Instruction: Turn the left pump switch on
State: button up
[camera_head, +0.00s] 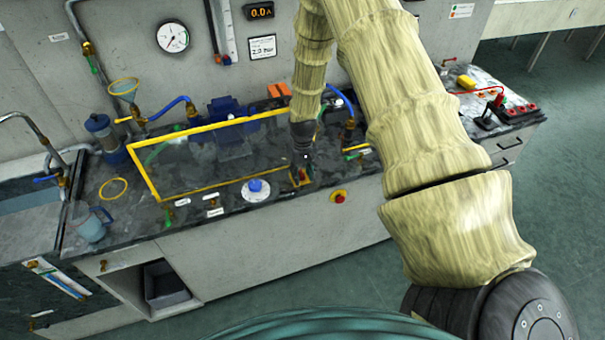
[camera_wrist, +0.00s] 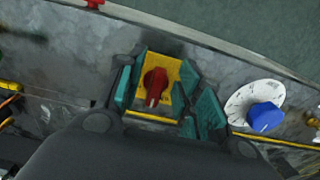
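A red switch knob (camera_wrist: 155,84) on a yellow plate (camera_wrist: 172,66) lies between the teal-padded fingers of my gripper (camera_wrist: 160,98) in the wrist view. The fingers are apart, with gaps visible between the pads and the knob. The head view shows my gripper (camera_head: 303,160) pointing down at the front of the bench, over the small red and yellow switch (camera_head: 299,177), which it partly hides. I cannot tell from these frames whether the switch is on or off.
A blue knob on a white dial (camera_head: 256,187) is left of the gripper in the head view, and right in the wrist view (camera_wrist: 264,116). A yellow-framed clear panel (camera_head: 150,181) stands close behind. A red button (camera_head: 339,197) is on the bench front.

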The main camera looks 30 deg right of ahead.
jog(key=shift+c, duration=0.2)
grip_shut()
jog(key=shift+m, duration=0.3)
jog(key=m+b, duration=0.1)
jog(key=m, duration=0.2)
jog(key=shift+w+a+f+b, duration=0.1)
jog(key=shift+a+b, duration=0.2)
jog(key=shift+b, duration=0.05)
jog(key=m, duration=0.2)
jog(key=m+b, duration=0.1)
jog(key=m, duration=0.2)
jog(key=shift+w+a+m, duration=0.35)
jog(key=shift+w+m, duration=0.05)
jog(key=m, duration=0.3)
jog(key=shift+w+a+b, duration=0.1)
jog(key=shift+w+b, duration=0.15)
jog(key=shift+b, duration=0.1)
jog(key=shift+w+m, duration=0.25)
jog(key=shift+m, duration=1.15)
jog(key=shift+w+m, duration=0.2)
jog(key=shift+m, duration=1.2)
